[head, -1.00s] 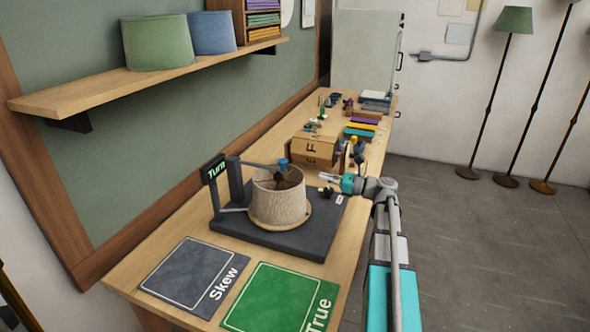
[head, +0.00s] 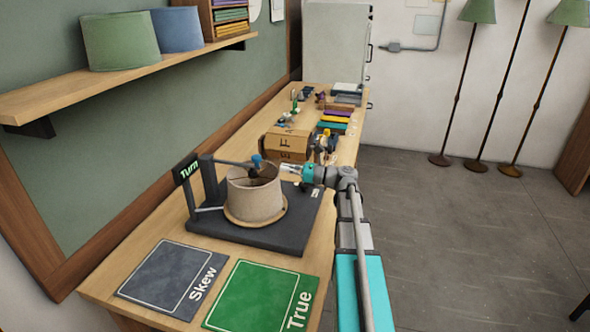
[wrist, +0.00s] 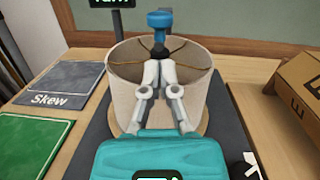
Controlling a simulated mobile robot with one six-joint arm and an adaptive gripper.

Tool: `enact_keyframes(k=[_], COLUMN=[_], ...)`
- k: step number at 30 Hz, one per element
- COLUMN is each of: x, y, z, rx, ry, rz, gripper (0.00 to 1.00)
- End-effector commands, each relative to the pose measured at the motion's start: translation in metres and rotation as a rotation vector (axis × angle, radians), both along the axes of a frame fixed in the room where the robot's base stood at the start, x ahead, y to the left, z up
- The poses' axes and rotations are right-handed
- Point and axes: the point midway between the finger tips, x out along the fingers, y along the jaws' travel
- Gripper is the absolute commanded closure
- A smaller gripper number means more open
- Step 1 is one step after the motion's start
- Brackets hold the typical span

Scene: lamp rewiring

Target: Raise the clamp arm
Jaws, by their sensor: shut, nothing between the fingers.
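The clamp arm (head: 232,163) is a dark bar reaching from an upright post across the top of a beige lampshade (head: 256,197). Its blue knob (head: 257,161) sits at the free end, over the shade's middle, and the arm is down, roughly level. In the wrist view the blue knob (wrist: 160,19) stands above a dark clamp head inside the shade's rim. My gripper (head: 283,167) is at the right rim of the shade, short of the knob. In the wrist view my gripper (wrist: 159,65) has its fingertips together, empty, pointing at the clamp head. Contact cannot be told.
The shade stands on a dark base plate (head: 230,228) with a sign (head: 186,170) reading "Turn". Mats marked Skew (head: 170,275) and True (head: 258,293) lie in front. A cardboard box (head: 285,143) stands behind. A shelf (head: 120,80) runs along the wall.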

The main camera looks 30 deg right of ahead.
Motion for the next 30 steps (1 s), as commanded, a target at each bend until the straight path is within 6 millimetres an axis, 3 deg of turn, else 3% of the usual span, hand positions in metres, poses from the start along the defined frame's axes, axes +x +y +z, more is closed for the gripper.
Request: enact_keyframes(k=[12,30], x=[0.033,0.038], y=[0.036,0.042], z=[0.006,0.006], rx=[-0.001,0.0], ry=[-0.001,0.001], rz=[-0.001,-0.003], gripper=[1.0,1.0])
